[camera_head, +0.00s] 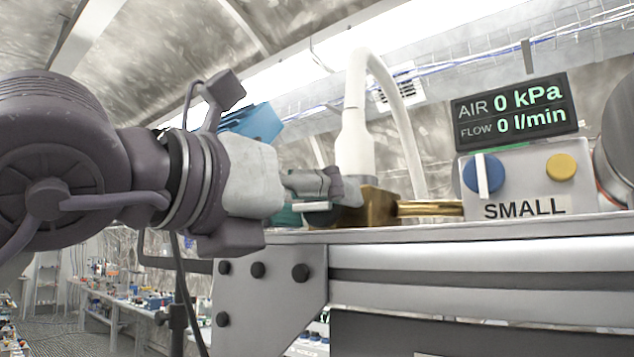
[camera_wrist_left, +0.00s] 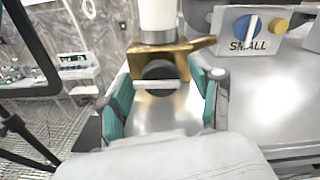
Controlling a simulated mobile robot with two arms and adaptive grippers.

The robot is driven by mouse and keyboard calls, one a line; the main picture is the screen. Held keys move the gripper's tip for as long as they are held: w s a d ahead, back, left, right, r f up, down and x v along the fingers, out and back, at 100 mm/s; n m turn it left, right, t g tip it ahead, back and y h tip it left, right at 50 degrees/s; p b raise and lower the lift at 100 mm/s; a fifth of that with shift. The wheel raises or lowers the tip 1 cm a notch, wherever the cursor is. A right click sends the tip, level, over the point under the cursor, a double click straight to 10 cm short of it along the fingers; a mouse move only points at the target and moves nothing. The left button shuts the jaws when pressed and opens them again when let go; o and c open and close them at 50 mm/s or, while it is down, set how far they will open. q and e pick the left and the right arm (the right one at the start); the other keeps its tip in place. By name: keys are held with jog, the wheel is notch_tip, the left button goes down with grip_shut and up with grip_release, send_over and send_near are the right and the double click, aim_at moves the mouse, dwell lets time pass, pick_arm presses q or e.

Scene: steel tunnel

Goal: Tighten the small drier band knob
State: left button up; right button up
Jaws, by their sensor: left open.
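A dark round knob (camera_wrist_left: 159,72) with a white bar across it sits on the front of a brass block in the left wrist view. The brass block (camera_wrist_left: 190,52) also shows in the head view (camera_head: 381,208), on the bench shelf under a white upright fitting. My left gripper (camera_wrist_left: 163,90) is open, its teal-padded fingers on either side of the knob with gaps showing. My right gripper is in neither view.
A grey box labelled SMALL (camera_head: 518,186) has a blue knob (camera_head: 474,175) and a yellow button (camera_head: 561,167), with a readout (camera_head: 514,110) of 0 kPa and 0 l/min above. A white hose (camera_head: 404,130) loops behind. The metal shelf (camera_wrist_left: 250,110) is clear in front of the box.

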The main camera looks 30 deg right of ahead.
pick_arm(q)
jog(key=shift+w+d, duration=0.2)
jog(key=shift+d, duration=0.15)
jog(key=shift+c, duration=0.2)
jog(key=c, duration=1.1)
jog(key=shift+f+m+b, duration=0.2)
jog(key=shift+m+b, duration=0.65)
jog(key=shift+m, duration=0.05)
jog(key=shift+s+m+b, duration=0.1)
jog(key=shift+m+b, duration=0.35)
jog(key=shift+m, duration=0.25)
jog(key=shift+r+m+b, duration=0.1)
jog(key=shift+m+b, duration=0.65)
jog(key=shift+m, duration=1.05)
